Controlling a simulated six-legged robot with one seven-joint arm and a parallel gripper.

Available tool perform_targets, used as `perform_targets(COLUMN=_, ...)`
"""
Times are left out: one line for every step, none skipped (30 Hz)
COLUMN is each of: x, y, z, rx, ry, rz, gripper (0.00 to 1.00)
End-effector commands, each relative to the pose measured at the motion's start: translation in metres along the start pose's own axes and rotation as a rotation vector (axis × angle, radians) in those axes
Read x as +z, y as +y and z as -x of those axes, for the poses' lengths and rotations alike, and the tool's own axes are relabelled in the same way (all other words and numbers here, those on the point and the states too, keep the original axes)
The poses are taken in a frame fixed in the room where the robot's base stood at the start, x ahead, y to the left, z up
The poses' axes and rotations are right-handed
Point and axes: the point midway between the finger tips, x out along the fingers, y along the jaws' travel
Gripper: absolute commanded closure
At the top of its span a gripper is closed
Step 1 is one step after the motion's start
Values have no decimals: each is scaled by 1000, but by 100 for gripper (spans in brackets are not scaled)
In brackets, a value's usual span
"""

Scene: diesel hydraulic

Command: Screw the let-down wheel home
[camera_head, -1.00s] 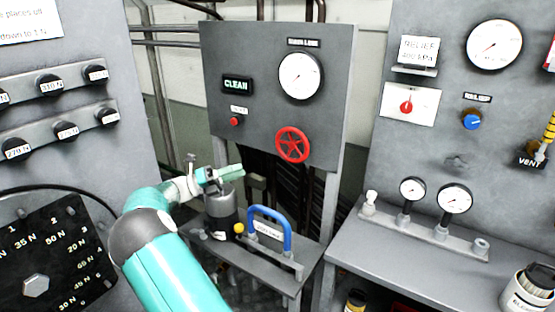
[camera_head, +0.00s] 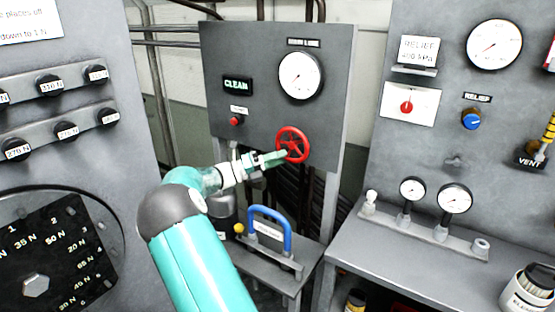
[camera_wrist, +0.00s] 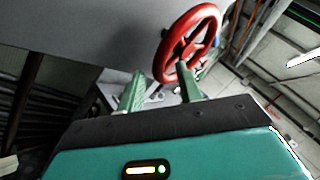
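The red spoked handwheel (camera_head: 292,145) is mounted on the grey centre panel, below a round gauge. It also shows in the wrist view (camera_wrist: 191,43), upper right of centre. My gripper (camera_head: 278,158) is at the wheel's lower left edge in the head view. In the wrist view my gripper (camera_wrist: 160,82) has its two green fingers apart with nothing held between them. The right finger overlaps the wheel's lower part. I cannot tell whether it touches the rim. Part of the wheel's lower left is hidden behind the fingertips in the head view.
The centre panel (camera_head: 260,60) carries a gauge (camera_head: 300,76), a green-lettered CLEAN sign (camera_head: 237,85) and a red button (camera_head: 236,121). Below stands a blue handle (camera_head: 270,228) on a small bench, beside a dark cylinder (camera_head: 222,213) partly hidden by my arm. A gauge manifold (camera_head: 422,229) stands on the right bench.

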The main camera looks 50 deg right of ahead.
Motion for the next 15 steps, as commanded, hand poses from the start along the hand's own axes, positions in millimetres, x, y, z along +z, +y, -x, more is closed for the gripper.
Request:
perform_targets(x=0, y=0, z=0, rx=0, ry=0, rz=0, gripper=64)
perform_targets(x=0, y=0, z=0, rx=0, ry=0, rz=0, gripper=64)
perform_targets(x=0, y=0, z=0, rx=0, ry=0, rz=0, gripper=64)
perform_targets(x=0, y=0, z=0, rx=0, ry=0, rz=0, gripper=64)
perform_targets(x=0, y=0, z=0, rx=0, ry=0, rz=0, gripper=64)
perform_targets(x=0, y=0, z=0, rx=0, ry=0, rz=0, gripper=72)
perform_targets(x=0, y=0, z=0, rx=0, ry=0, rz=0, gripper=78)
perform_targets(x=0, y=0, z=0, rx=0, ry=0, rz=0, gripper=84)
perform_targets(x=0, y=0, z=0, rx=0, ry=0, rz=0, gripper=92)
perform_targets(x=0, y=0, z=0, rx=0, ry=0, rz=0, gripper=98)
perform_targets(x=0, y=0, z=0, rx=0, ry=0, rz=0, gripper=100)
perform_targets(x=0, y=0, z=0, rx=0, ry=0, rz=0, gripper=100)
perform_targets(x=0, y=0, z=0, rx=0, ry=0, rz=0, gripper=100)
perform_targets(x=0, y=0, z=0, rx=0, ry=0, rz=0, gripper=100)
perform_targets(x=0, y=0, z=0, rx=1, ry=-1, rz=0, gripper=100)
